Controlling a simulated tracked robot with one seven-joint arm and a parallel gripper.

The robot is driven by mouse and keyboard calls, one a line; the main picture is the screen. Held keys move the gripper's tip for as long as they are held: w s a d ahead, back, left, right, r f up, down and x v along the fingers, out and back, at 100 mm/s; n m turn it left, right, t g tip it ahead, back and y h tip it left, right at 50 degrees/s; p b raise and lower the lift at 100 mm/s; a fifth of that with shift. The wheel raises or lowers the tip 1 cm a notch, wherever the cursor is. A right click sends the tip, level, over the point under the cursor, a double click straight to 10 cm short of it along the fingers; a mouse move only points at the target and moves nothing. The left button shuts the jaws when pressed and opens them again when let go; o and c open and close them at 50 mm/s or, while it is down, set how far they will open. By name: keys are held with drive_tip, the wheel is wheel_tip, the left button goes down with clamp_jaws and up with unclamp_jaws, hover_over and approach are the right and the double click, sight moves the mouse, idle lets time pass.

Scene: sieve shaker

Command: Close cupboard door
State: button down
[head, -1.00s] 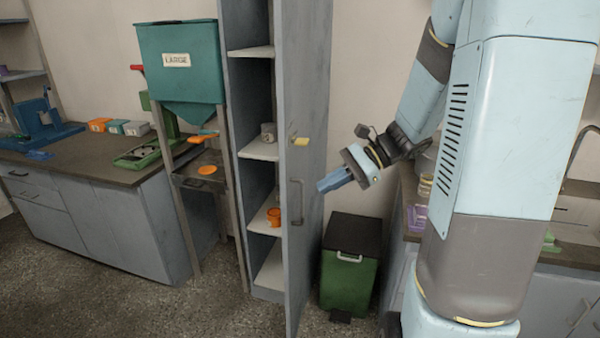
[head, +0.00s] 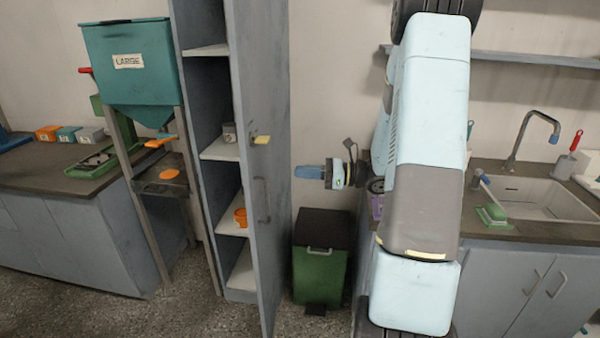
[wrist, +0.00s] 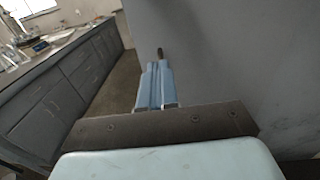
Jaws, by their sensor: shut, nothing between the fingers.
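The tall grey cupboard (head: 199,100) stands left of centre in the head view, and its shelves show. Its grey door (head: 265,200) is open and swung out toward me, with a handle (head: 262,200) on the face toward the right. My gripper (head: 297,172) is shut and empty, just right of the door in the head view, pointing left at it. In the wrist view my gripper's fingers (wrist: 156,70) are together in front of a large grey surface, likely the door (wrist: 230,60). I cannot tell whether they touch it.
A green bin (head: 320,270) stands on the floor right of the door, below my gripper. A teal hopper labelled LARGE (head: 130,65) stands left of the cupboard. A counter with a sink (head: 540,195) is at the right. Bare floor lies in front of the cupboard's left side.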

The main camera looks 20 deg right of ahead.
sight(254, 169)
drive_tip(key=x, duration=1.1)
drive_tip(key=shift+w+a, duration=0.1)
drive_tip(key=shift+a, duration=0.1)
